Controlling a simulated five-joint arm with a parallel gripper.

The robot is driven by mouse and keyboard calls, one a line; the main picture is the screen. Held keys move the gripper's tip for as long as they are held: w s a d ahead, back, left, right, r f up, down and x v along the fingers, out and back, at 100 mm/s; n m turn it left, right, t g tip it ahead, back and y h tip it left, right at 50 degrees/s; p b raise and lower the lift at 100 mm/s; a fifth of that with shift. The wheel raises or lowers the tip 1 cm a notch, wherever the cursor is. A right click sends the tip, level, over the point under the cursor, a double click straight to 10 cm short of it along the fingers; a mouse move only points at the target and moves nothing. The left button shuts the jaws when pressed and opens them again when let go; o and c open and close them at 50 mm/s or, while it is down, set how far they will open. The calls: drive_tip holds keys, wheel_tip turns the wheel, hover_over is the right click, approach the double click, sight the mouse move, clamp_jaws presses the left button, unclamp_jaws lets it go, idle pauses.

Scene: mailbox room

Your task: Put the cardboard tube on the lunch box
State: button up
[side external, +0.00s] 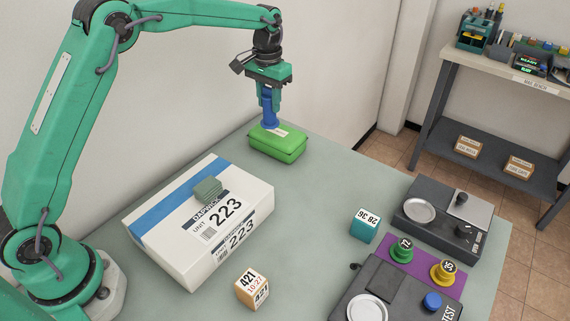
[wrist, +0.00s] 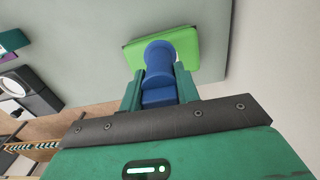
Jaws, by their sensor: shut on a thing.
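The cardboard tube (side external: 269,113) is blue and stands about upright in my gripper (side external: 267,97). My gripper is shut on it from above. Below is the green lunch box (side external: 283,145), lying flat at the table's far edge near the wall. The tube's lower end is at the lunch box lid in the side view; I cannot tell whether it touches or hovers just above. In the wrist view the blue tube (wrist: 160,62) sits between the fingers of my gripper (wrist: 158,88), with the green lunch box (wrist: 186,45) behind it.
A large white parcel (side external: 154,236) with a grey-green block (side external: 207,190) on it lies nearer my base. A tan cube (side external: 251,289), a teal cube (side external: 364,225) and dark scales (side external: 437,235) stand to the right. Table between lunch box and teal cube is clear.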

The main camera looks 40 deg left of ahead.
sight(270, 112)
drive_tip(key=shift+f, duration=2)
drive_tip(key=shift+f, duration=0.1)
drive_tip(key=o, duration=0.9)
drive_tip(key=shift+o, duration=0.2)
wheel_tip(270, 112, up, 12)
drive_tip(key=shift+s+r, duration=0.1)
drive_tip(key=shift+r, duration=0.15)
